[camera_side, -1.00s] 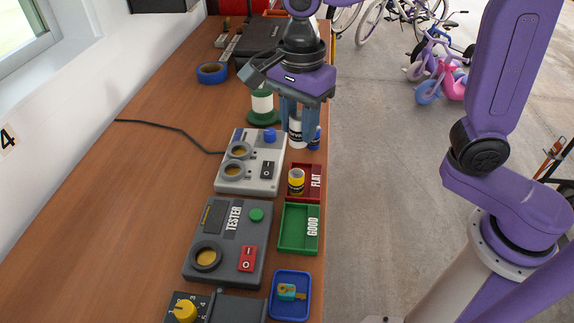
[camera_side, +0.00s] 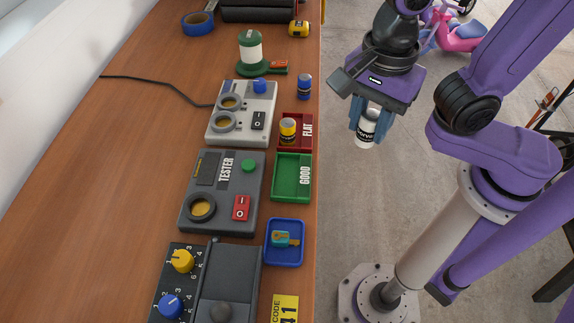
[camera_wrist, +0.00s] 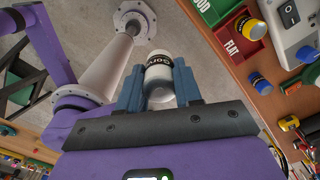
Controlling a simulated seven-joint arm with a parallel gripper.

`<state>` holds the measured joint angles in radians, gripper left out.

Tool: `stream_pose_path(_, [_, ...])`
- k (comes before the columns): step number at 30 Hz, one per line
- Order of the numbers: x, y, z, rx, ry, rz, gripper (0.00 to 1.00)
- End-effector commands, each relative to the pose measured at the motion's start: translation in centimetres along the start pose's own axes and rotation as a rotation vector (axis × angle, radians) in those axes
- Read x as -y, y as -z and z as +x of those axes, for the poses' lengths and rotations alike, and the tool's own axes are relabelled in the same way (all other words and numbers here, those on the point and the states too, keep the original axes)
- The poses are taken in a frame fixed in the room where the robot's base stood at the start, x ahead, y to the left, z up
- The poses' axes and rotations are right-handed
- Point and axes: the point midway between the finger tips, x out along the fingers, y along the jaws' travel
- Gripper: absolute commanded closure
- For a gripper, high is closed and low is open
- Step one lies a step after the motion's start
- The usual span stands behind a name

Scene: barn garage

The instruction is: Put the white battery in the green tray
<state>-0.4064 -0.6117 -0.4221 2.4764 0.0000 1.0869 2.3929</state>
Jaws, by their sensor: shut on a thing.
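My gripper (camera_side: 369,122) is shut on the white battery (camera_side: 365,133), which has a black lettered band. It holds the battery in the air to the right of the bench edge, over the concrete floor. In the wrist view the white battery (camera_wrist: 159,72) sits between the blue fingers of my gripper (camera_wrist: 159,85). The green tray (camera_side: 290,178), marked GOOD, lies on the bench near its right edge, to the lower left of my gripper. It looks empty. A corner of the green tray (camera_wrist: 213,10) shows at the top of the wrist view.
The red FLAT tray (camera_side: 309,132) holds a yellow battery (camera_side: 288,130). A blue battery (camera_side: 304,86) stands behind it. A blue tray (camera_side: 285,260) holds a key-like item. The grey tester (camera_side: 228,185) and a light grey charger (camera_side: 243,135) stand left of the trays.

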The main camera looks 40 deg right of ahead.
Motion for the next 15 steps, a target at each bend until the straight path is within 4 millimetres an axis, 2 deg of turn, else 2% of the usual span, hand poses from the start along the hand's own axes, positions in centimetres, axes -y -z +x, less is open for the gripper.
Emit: stream_pose_path(15, [6.1, -3.6, 3.2, -0.003, -0.003, 0.000, 1.00])
